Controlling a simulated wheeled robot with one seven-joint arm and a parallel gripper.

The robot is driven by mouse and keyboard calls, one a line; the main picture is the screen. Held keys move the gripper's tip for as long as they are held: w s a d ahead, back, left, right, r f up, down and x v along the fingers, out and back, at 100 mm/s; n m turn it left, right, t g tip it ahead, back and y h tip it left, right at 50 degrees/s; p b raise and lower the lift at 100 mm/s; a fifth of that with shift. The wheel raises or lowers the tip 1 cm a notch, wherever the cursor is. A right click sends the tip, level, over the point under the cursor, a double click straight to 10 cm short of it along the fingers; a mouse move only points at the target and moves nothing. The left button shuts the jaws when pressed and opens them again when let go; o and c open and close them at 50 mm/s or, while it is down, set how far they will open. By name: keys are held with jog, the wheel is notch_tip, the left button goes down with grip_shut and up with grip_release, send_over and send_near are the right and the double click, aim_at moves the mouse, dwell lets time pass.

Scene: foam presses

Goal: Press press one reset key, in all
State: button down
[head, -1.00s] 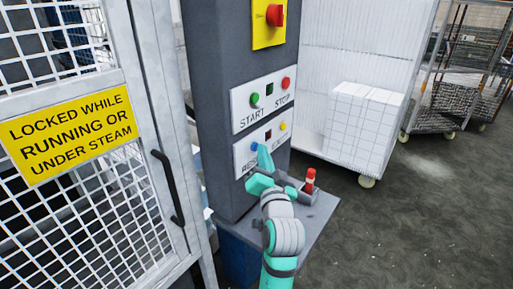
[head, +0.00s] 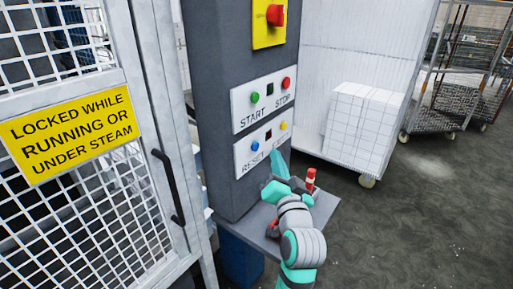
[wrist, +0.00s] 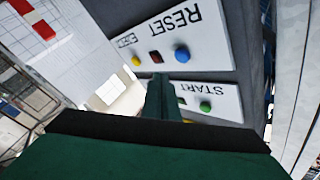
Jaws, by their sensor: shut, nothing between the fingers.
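The blue RESET key (head: 255,146) sits on the lower white plate (head: 242,158) of the grey control column, with a small dark window and a yellow key (head: 283,126) to its right. It also shows in the wrist view (wrist: 182,53), where the picture is upside down. My gripper (head: 276,160) is shut and empty. Its turquoise tip is in front of the lower plate, below and right of the blue key, and covers part of the yellow key's label. In the wrist view the shut fingers (wrist: 160,98) point up toward the plates, apart from the blue key.
Above are the green START key (head: 255,98) and red STOP key (head: 286,83), then a red switch (head: 275,15) on yellow. A red-capped item (head: 310,178) stands on the shelf beside my gripper. A mesh gate (head: 95,215) is at left, a white-stacked cart (head: 362,125) at right.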

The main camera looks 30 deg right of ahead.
jog(key=shift+s+d, duration=0.35)
jog(key=shift+s, duration=0.5)
jog(key=shift+w, duration=0.1)
